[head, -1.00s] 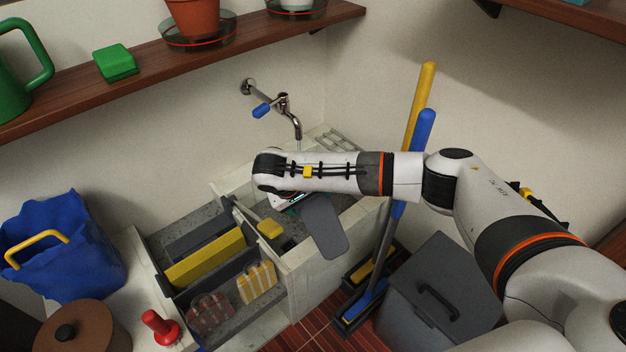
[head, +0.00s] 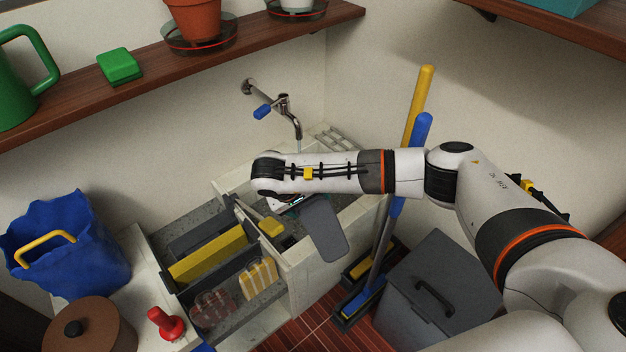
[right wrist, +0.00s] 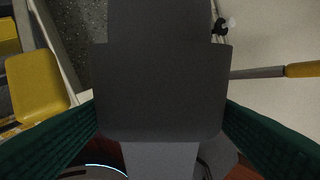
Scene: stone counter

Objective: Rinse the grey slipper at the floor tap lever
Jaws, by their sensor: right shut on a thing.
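The grey slipper (head: 325,230) hangs over the front edge of the pale sink, below my right forearm. My right gripper (right wrist: 160,120) is shut on the grey slipper, which also fills the middle of the right wrist view (right wrist: 160,85), with a green finger on each side. In the head view my wrist hides most of that gripper. The wall tap (head: 285,105) has a blue lever (head: 262,111) and a spout that ends just behind my forearm. A faint pale streak shows under the spout; I cannot tell if it is water. My left gripper is out of view.
Yellow and blue broom handles (head: 423,125) and a grey lidded bin (head: 437,290) stand right. A blue bag (head: 68,245) and red plunger-like object (head: 165,323) are left.

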